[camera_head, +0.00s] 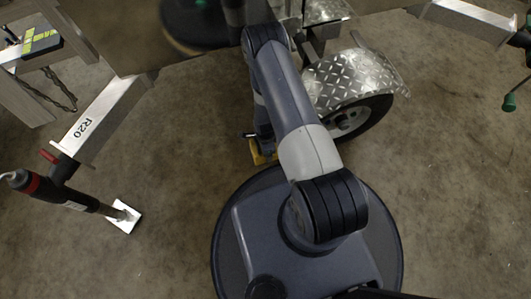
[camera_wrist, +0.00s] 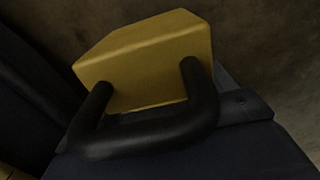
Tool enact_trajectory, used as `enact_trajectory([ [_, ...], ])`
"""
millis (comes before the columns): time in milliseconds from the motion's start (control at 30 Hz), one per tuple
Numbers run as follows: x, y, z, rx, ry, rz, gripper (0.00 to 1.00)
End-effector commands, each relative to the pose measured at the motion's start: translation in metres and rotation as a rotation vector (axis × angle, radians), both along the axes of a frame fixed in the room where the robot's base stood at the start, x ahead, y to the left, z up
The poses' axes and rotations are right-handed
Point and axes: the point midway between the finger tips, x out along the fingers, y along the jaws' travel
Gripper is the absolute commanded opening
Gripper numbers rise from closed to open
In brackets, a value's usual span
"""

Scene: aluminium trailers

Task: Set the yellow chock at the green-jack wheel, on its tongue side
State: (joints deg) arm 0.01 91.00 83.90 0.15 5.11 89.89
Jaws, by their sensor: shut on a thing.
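The yellow chock (camera_head: 263,154) is low at the left of my arm in the head view, mostly hidden by it. In the wrist view the chock (camera_wrist: 150,60) fills the upper middle, its black handle (camera_wrist: 150,140) toward me. My gripper (camera_wrist: 165,130) is shut on the chock by this handle; its fingers are largely hidden. A wheel (camera_head: 376,112) stands under a diamond-plate fender, right of my arm and apart from the chock. The green jack (camera_head: 525,38) is at the right edge, partly cut off. Whether the chock touches the floor is unclear.
A trailer tongue (camera_head: 95,125) marked R20 carries a red and black jack (camera_head: 65,190) on a white foot (camera_head: 124,215) at left. Another tongue (camera_head: 470,18) runs to the green jack. The floor at right (camera_head: 450,200) is clear.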

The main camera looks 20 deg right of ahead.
Motion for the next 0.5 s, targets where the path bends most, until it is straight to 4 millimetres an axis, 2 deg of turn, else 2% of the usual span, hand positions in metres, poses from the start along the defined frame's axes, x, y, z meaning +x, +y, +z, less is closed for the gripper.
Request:
enact_trajectory([
  [267,0.000,0.000,-0.036,0.000,0.000,0.001,0.30],
  [500,0.001,0.000,-0.036,0.000,-0.002,0.001,0.30],
])
